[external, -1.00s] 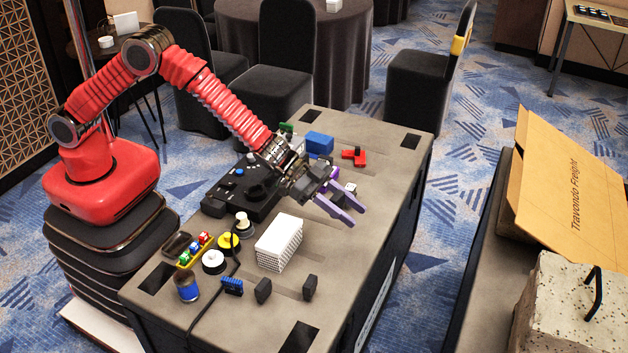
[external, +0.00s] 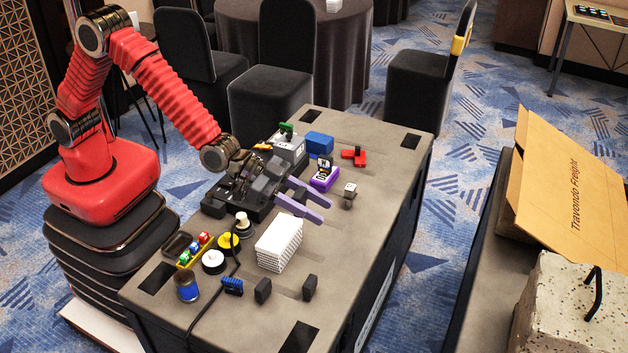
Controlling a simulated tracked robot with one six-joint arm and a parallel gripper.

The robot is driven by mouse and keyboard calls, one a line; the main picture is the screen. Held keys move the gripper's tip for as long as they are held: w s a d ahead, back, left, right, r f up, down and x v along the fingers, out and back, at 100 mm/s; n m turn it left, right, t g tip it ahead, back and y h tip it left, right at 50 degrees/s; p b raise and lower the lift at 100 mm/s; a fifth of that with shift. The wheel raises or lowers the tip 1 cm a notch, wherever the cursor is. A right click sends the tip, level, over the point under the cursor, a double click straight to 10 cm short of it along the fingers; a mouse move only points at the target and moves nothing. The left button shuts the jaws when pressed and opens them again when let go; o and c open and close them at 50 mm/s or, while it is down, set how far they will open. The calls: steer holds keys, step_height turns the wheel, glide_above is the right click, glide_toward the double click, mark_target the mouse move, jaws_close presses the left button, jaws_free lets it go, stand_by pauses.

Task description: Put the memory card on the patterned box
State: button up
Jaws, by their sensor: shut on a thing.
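No memory card shows clearly elsewhere on the case top.
Behind my gripper stand a purple device (external: 324,178), a small grey-white cube piece (external: 349,190), a blue box (external: 319,143) and a red piece (external: 355,156). Two black blocks (external: 263,291) stand in front of the box. A black cable (external: 215,301) runs left of it. The case's right side is mostly clear.

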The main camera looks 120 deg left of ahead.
steer(key=shift+s+d+r, duration=0.1)
steer(key=shift+s+d, duration=0.05)
steer(key=shift+s, duration=0.3)
steer(key=s, duration=0.1)
steer(key=s+n+y, duration=0.1)
steer(key=s+a, duration=0.1)
steer(key=shift+s+f+n+y, duration=0.15)
steer(key=shift+f+n+y, duration=0.15)
steer(key=shift+f+y, duration=0.1)
steer(key=s+a+f+n+g+y, duration=0.1)
steer(key=s+a+f+y, duration=0.1)
steer(key=s+a+f, duration=0.1)
steer(key=shift+s+a+n, duration=0.4)
steer(key=shift+s+a, duration=0.2)
steer(key=shift+s, duration=0.15)
glide_above(293, 233)
steer(key=shift+f, duration=3.05)
steer(key=shift+f, duration=0.15)
